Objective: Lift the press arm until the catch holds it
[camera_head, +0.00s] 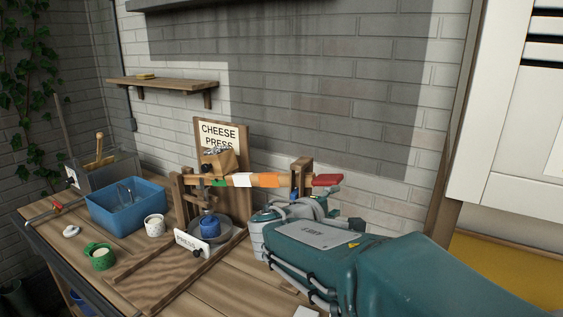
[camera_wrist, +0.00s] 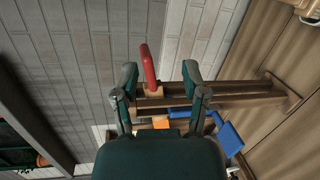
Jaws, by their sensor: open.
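The press arm (camera_head: 258,180) is a wooden bar with green, white and orange bands, lying about level across the cheese press. Its red handle (camera_head: 327,180) sticks out at the right end. In the wrist view the handle (camera_wrist: 149,68) shows between the two fingers, nearer the left one. A wooden post (camera_head: 302,167) stands by the handle end; I cannot make out the catch. My gripper (camera_wrist: 160,80) is open. In the head view it is just below the handle and partly hidden by my forearm. I cannot tell whether a finger touches the handle.
A blue mould (camera_head: 210,228) stands on a grey plate under the arm, behind a small white label (camera_head: 192,243). A blue tub (camera_head: 127,206), white cup (camera_head: 154,225) and green pot (camera_head: 99,257) stand left. A brick wall is close behind. The front wooden board is clear.

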